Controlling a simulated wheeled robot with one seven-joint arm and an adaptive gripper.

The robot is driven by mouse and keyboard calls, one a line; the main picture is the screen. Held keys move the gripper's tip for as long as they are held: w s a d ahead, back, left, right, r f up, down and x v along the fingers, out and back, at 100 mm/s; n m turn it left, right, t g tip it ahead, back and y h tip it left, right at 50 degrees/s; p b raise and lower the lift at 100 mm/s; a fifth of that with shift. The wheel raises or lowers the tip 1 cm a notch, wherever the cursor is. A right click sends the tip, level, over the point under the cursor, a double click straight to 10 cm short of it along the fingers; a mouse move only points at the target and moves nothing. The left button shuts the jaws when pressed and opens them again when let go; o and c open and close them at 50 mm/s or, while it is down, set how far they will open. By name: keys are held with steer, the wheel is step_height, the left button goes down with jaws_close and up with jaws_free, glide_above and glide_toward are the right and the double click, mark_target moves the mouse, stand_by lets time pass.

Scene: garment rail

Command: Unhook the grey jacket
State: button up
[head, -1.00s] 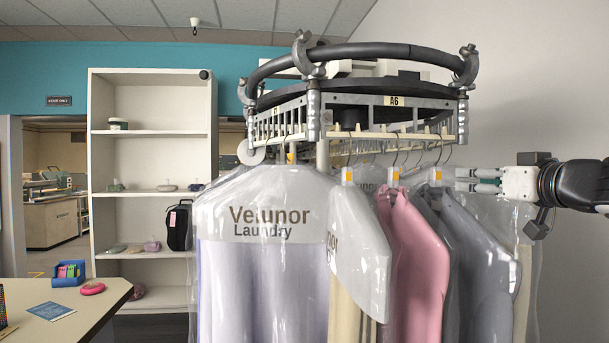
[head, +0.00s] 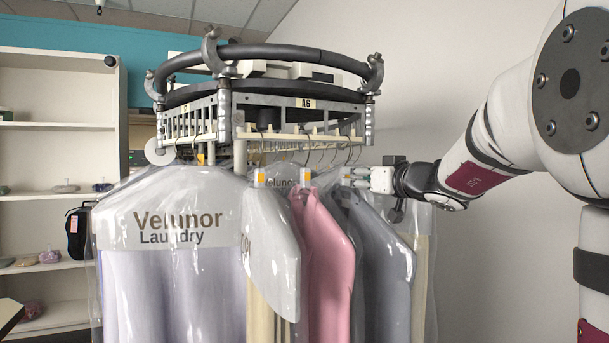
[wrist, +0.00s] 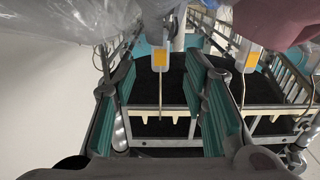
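The grey jacket (head: 388,265) hangs on the rail under clear plastic, right of the pink garment, in the head view. My gripper (head: 352,178) is level with the hanger necks, at the top of the grey garments. In the wrist view my gripper (wrist: 160,85) is open, with its two teal-padded fingers apart. A thin hanger hook (wrist: 160,95) with an orange and white tag (wrist: 160,55) shows between the fingers, touching neither visibly. Which garment this hook bears cannot be told. The wrist view shows only plastic and blurred cloth at its top.
The pink garment (head: 322,255) hangs close on the left, with white-covered Velunor garments (head: 180,225) beyond it. The round rail (head: 270,55) with its slotted rack (head: 300,108) stands just above. A second hook with a tag (wrist: 248,58) is at the right in the wrist view. Free floor space lies right.

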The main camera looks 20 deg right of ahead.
mark_target(347, 176)
steer(key=shift+w+a, duration=0.1)
steer(key=shift+w, duration=0.7)
steer(key=shift+w+f+b, duration=0.15)
steer(key=shift+w+b, duration=0.6)
steer(key=shift+w, duration=0.45)
steer(key=shift+w+b, duration=1)
steer(key=shift+w, duration=0.45)
jaws_close()
steer(key=shift+r, duration=2)
